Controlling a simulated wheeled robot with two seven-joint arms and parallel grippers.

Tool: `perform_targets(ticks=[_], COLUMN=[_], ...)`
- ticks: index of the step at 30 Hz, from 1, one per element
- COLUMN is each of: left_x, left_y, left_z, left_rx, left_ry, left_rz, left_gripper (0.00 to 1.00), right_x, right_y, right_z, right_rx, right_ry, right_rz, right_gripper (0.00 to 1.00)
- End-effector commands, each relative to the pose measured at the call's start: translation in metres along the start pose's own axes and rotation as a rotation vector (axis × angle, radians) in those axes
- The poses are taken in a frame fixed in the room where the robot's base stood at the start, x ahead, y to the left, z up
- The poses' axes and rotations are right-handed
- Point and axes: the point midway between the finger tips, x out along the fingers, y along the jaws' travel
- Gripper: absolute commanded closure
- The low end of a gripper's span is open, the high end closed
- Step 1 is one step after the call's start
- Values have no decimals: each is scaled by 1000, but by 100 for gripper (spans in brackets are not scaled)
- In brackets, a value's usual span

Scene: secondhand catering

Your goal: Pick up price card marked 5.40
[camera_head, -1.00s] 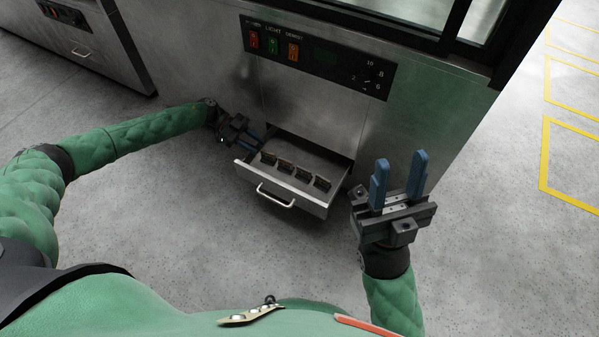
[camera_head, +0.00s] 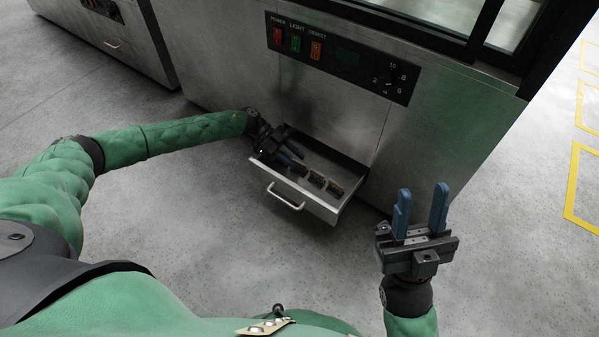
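Small dark cards in brownish holders stand in a row in the open drawer (camera_head: 322,207). The two clearest are a middle card (camera_head: 316,180) and the rightmost card (camera_head: 335,189). Their markings are too small to read, so I cannot tell which is 5.40. My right gripper (camera_head: 421,211) is open and empty, fingers up, right of the drawer.
The drawer has a front handle (camera_head: 286,197) and sits low in a steel cabinet. A control panel (camera_head: 340,58) with red, green and orange switches is above it. Another steel unit (camera_head: 120,45) stands at the back left. The grey floor in front is clear.

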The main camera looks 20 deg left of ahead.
Motion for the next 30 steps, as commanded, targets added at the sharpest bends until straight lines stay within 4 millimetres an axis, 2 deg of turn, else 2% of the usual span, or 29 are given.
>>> perform_targets(ticks=[4, 12, 13, 18, 30], left_x=[11, 12, 12, 12, 11], left_y=[0, 0, 0, 0, 0], left_z=[0, -1, -1, -1, -3], left_rx=[0, 0, 0, 0, 0], left_ry=[0, 0, 0, 0, 0], left_rz=[-1, -1, -1, -1, -1], left_gripper=[67, 67, 69, 100, 100], right_x=[-1, 0, 0, 0, 2], right_y=[3, 4, 4, 4, 4], right_z=[8, 9, 9, 9, 8], right_rx=[2, 3, 3, 4, 3], right_ry=[-15, -19, -19, -17, -15], right_rz=[-21, -23, -23, -23, -24], right_gripper=[64, 64, 64, 64, 64])
